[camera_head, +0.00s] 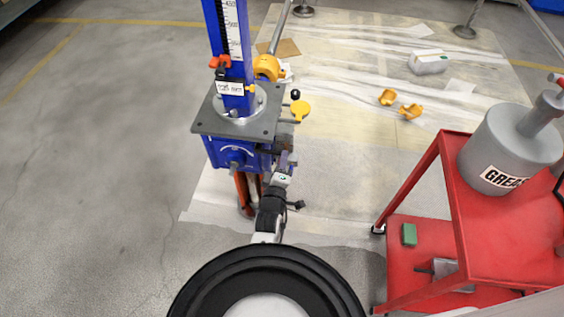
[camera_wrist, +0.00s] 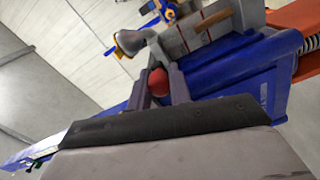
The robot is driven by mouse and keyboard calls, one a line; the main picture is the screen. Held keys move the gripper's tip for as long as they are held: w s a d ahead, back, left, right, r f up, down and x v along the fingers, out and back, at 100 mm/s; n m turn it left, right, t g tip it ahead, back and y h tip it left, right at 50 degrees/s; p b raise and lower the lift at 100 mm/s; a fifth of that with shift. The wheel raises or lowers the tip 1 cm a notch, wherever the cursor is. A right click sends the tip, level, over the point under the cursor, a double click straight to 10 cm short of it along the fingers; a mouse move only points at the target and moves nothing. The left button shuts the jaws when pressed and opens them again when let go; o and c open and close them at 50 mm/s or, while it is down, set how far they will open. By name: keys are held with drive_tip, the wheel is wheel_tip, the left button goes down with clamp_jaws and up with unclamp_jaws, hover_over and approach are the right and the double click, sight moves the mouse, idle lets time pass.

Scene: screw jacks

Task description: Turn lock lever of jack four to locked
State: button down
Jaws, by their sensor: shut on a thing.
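The blue screw jack (camera_head: 233,153) stands upright left of centre in the head view, with a grey plate, a scaled column and a small white label I cannot read. In the wrist view its blue body (camera_wrist: 225,85) runs behind my fingers. My gripper (camera_wrist: 159,88) is shut on a red ball knob (camera_wrist: 158,80), which sits between its two fingers. The knob appears to be the end of the lock lever; the rest of the lever is largely hidden. In the head view my gripper (camera_head: 284,160) is at the jack's right side, below the plate, and the knob is hidden there.
A red cart (camera_head: 455,210) with a grey grease can (camera_head: 507,150) stands at the right. Yellow parts (camera_head: 388,97) and a white container (camera_head: 428,61) lie on the sheeted floor behind. The floor at left is clear.

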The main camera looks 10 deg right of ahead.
drive_tip(key=shift+w+d+r, duration=0.1)
drive_tip(key=shift+r, duration=0.3)
drive_tip(key=c, duration=1.3)
unclamp_jaws()
drive_tip(key=shift+c, duration=0.2)
drive_tip(key=shift+o, duration=0.2)
drive_tip(key=shift+f, duration=0.15)
drive_tip(key=shift+f, duration=0.1)
